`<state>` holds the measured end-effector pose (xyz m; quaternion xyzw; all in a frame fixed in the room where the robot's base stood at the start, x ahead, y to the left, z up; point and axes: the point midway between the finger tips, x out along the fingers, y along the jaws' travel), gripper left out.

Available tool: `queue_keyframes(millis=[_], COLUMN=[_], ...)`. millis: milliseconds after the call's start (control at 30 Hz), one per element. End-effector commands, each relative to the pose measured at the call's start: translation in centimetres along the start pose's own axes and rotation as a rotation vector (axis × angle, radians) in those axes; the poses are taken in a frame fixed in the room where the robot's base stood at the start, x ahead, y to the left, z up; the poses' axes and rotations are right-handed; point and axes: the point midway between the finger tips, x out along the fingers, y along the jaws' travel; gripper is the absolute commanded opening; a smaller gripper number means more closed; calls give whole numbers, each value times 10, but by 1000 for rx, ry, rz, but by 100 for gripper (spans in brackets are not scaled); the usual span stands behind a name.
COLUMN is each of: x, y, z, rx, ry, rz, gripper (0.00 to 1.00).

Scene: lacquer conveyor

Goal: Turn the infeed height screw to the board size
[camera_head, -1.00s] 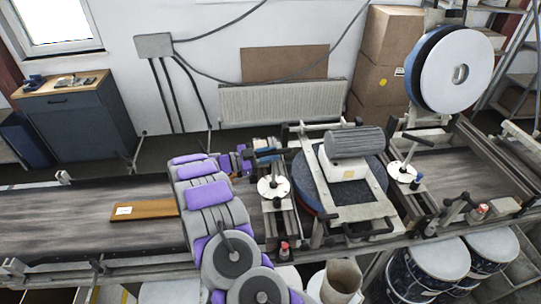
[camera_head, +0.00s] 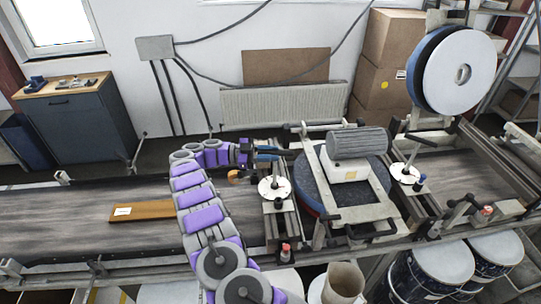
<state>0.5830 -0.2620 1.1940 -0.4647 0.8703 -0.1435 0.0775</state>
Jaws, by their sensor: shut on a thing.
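The infeed height screw (camera_head: 274,187) stands upright on a white round dial at the infeed side of the machine. Its crank has a blue handle (camera_head: 266,158) on the far left side of the dial. My gripper (camera_head: 256,154) reaches in from the left and is shut on this blue handle; the jaws are small and partly hidden by the wrist. A brown board (camera_head: 150,210) with a white label lies flat on the dark conveyor belt (camera_head: 70,210), left of my arm.
The machine's grey motor (camera_head: 356,141) and frame stand right of the screw. A similar dial (camera_head: 404,172) stands farther right. A small orange thing (camera_head: 233,177) is close under my wrist. Drums (camera_head: 440,275) stand below at the right.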

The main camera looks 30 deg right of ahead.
Motion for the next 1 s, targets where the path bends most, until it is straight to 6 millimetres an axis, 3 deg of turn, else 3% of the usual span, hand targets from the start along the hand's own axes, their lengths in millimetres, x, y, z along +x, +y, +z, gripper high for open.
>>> queue_keyframes(millis=[667,700,900,1000], x=[-4,-4,-2,0], y=[-3,-3,-1,0], z=[-1,-1,-1,-2], rx=[5,5,4,3], ry=[4,4,5,5], rz=[9,8,13,16], gripper=[0,26,46,46])
